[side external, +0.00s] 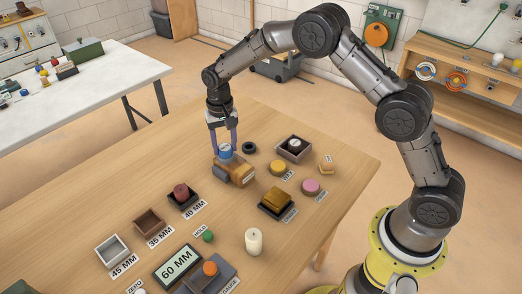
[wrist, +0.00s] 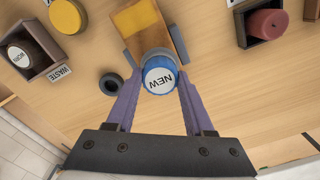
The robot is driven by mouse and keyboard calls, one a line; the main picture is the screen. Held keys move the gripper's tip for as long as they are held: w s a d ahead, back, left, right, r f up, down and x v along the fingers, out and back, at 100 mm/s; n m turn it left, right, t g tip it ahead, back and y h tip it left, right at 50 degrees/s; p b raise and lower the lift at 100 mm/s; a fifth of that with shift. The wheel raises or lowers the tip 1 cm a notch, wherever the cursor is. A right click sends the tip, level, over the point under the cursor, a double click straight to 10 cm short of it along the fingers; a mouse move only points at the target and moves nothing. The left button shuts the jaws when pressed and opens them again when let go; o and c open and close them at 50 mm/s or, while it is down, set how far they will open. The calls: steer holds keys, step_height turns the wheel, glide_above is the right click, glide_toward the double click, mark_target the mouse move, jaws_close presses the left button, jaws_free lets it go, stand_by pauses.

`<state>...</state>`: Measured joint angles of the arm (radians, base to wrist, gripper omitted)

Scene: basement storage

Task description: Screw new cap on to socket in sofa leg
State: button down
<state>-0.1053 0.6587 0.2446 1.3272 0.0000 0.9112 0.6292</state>
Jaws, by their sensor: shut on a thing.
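The new cap (side external: 225,152) is blue with a white face, and it reads "NEW" in the wrist view (wrist: 160,76). My gripper (side external: 224,147) is shut on it, with one purple finger on each side of the cap in the wrist view (wrist: 158,82). The sofa leg (side external: 240,172) is a wooden block lying on the table, held between grey side pieces in the wrist view (wrist: 138,20). The cap is right at the leg's end. The socket is hidden behind the cap, so I cannot tell whether the cap is seated in it.
A black ring (wrist: 111,85) lies beside the cap. A waste tray (side external: 302,158) holds the worn cap (wrist: 18,55). A yellow disc (side external: 278,167), a pink disc (side external: 311,185), a candle (side external: 254,241) and several size-labelled trays stand around. Bare table (side external: 130,175) lies to the left.

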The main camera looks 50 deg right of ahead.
steer(key=m, duration=0.4)
steer(key=shift+m, duration=1)
steer(key=m, duration=0.3)
steer(key=shift+m, duration=1.5)
